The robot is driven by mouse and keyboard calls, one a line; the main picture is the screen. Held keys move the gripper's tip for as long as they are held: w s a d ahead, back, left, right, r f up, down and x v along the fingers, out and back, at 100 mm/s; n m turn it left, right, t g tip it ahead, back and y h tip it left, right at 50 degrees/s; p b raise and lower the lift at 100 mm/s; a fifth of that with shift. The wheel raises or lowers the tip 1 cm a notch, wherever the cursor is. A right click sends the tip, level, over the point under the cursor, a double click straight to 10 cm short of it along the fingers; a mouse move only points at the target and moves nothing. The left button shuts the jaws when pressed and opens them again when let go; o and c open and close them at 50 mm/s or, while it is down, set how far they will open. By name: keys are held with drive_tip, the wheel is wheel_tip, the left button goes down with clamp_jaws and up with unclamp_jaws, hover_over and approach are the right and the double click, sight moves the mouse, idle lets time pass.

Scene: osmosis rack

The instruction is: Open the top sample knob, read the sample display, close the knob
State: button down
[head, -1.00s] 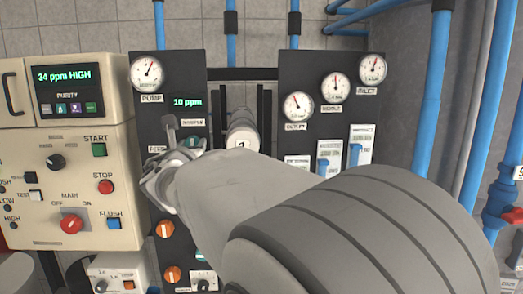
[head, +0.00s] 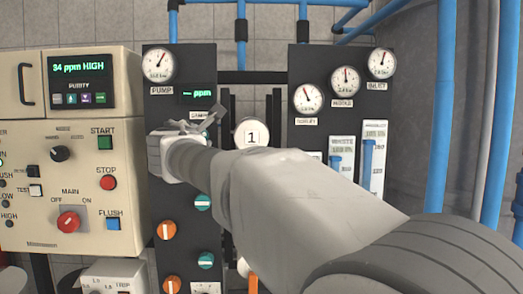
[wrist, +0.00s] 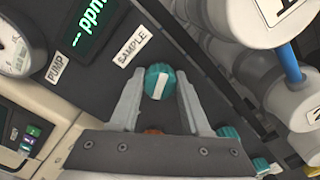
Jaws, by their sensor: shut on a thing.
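The top sample knob (wrist: 158,82) is teal with a white bar and sits beside the SAMPLE label (wrist: 131,46) in the wrist view. My gripper (wrist: 158,90) has one finger on each side of it and is shut on it. In the head view, my gripper (head: 200,122) is at the dark panel just below the sample display (head: 199,94) and hides the knob. The display shows green dashes and "ppm"; part of it also shows in the wrist view (wrist: 88,25).
Lower teal (head: 203,202) and orange knobs (head: 167,230) sit on the same panel below my gripper. A beige control cabinet (head: 120,150) stands left. A white cylinder marked 1 (head: 251,134) is close on the right. Blue pipes (head: 438,110) run at the right.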

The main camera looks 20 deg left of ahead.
drive_tip(key=m+b, duration=0.3)
drive_tip(key=m, duration=0.2)
drive_tip(key=shift+b, duration=0.4)
drive_tip(key=shift+m, duration=0.3)
drive_tip(key=shift+c, duration=1.9)
unclamp_jaws()
